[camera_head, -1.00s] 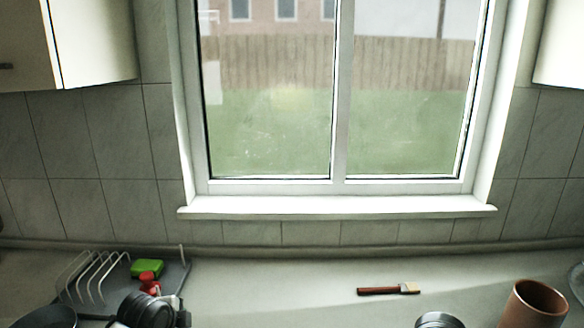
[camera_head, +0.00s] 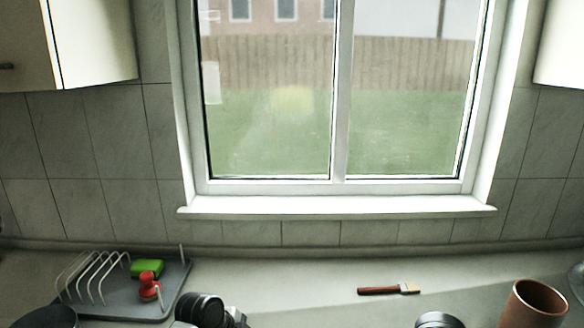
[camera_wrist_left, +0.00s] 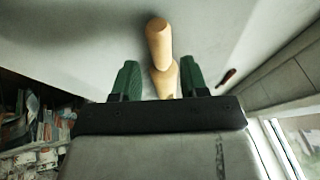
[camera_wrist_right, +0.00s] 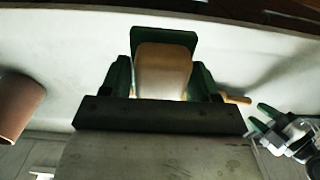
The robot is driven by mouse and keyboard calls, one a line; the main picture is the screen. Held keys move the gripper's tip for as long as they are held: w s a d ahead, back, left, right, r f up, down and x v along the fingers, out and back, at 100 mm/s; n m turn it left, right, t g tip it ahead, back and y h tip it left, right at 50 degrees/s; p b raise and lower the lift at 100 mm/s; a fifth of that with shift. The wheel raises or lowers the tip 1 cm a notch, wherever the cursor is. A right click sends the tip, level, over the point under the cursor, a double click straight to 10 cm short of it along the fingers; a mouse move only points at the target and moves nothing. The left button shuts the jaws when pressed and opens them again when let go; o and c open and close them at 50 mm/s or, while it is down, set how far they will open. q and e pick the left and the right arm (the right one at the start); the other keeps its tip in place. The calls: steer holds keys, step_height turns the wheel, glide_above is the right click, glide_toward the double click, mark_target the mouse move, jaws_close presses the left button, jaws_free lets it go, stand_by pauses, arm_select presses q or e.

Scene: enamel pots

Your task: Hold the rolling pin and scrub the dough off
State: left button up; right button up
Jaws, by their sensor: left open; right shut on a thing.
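The beige wooden rolling pin (camera_wrist_right: 165,72) fills the gap between the green fingers of my right gripper (camera_wrist_right: 160,66), which is shut on it. One thin handle sticks out to the right in that view, towards my left gripper (camera_wrist_right: 268,118). In the left wrist view the rolling pin (camera_wrist_left: 159,38) reaches between the spread fingers of my left gripper (camera_wrist_left: 158,72), which is open. Contact with it cannot be told. A red knobbed scrubber (camera_head: 149,284) stands on the grey dish rack (camera_head: 115,297). Neither gripper's fingers show in the head view. Dough cannot be made out.
A green sponge (camera_head: 147,267) lies behind the scrubber. A brush with a red-brown handle (camera_head: 378,291) lies on the counter (camera_head: 285,280), and a brown pot (camera_head: 538,306) stands at the right. The counter between rack and brush is clear. A window is behind.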

arm_select(q)
steer(key=shift+x, duration=2.85)
steer(key=c, duration=0.6)
steer(key=shift+c, duration=0.2)
